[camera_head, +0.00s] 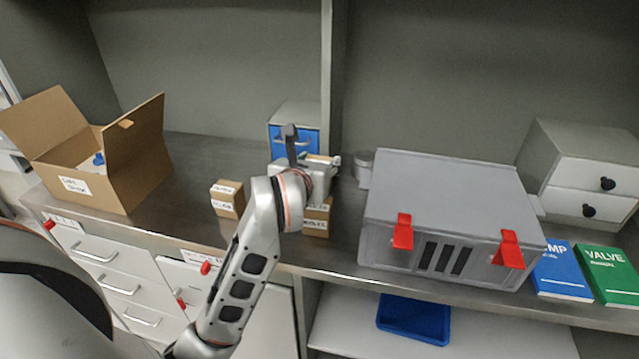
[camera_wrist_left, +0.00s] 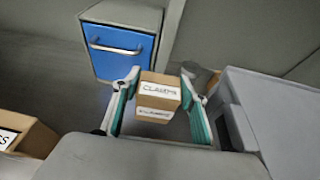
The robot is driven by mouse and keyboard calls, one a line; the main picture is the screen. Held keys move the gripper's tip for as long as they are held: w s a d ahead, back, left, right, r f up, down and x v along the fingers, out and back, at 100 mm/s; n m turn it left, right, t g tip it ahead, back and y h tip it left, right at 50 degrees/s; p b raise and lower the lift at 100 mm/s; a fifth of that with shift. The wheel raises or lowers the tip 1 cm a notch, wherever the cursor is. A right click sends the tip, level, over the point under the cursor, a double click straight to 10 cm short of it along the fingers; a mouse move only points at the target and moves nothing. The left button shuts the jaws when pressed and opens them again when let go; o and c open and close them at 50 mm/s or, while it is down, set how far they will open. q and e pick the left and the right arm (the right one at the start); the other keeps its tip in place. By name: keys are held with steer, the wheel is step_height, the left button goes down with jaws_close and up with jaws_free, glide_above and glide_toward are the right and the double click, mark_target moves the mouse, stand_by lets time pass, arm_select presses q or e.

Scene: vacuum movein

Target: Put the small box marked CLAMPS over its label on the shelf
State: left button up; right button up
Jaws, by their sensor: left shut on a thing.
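My left gripper (camera_head: 312,160) reaches over the counter in the head view, its fingers toward the back. In the left wrist view the left gripper (camera_wrist_left: 158,108) is shut on the small cardboard box marked CLAMPS (camera_wrist_left: 159,103), with a finger on either side. In the head view only a tan bit of the held box (camera_head: 322,158) shows between the fingers. I cannot tell its height above the counter. No matching shelf label for CLAMPS can be made out. My right gripper is not in view.
A small labelled box (camera_head: 316,222) stands under my left wrist, another (camera_head: 227,200) to its left. An open carton (camera_head: 115,180) stands at the left. A blue-fronted drawer unit (camera_head: 294,140) is behind the gripper, a grey case (camera_head: 450,200) to its right.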

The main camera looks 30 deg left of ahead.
arm_select(q)
steer(key=shift+f, duration=0.25)
step_height(320, 180, down, 4)
steer(key=shift+f+b, duration=0.1)
steer(key=shift+b, duration=0.5)
steer(key=shift+f, duration=0.1)
steer(key=o, duration=1.4)
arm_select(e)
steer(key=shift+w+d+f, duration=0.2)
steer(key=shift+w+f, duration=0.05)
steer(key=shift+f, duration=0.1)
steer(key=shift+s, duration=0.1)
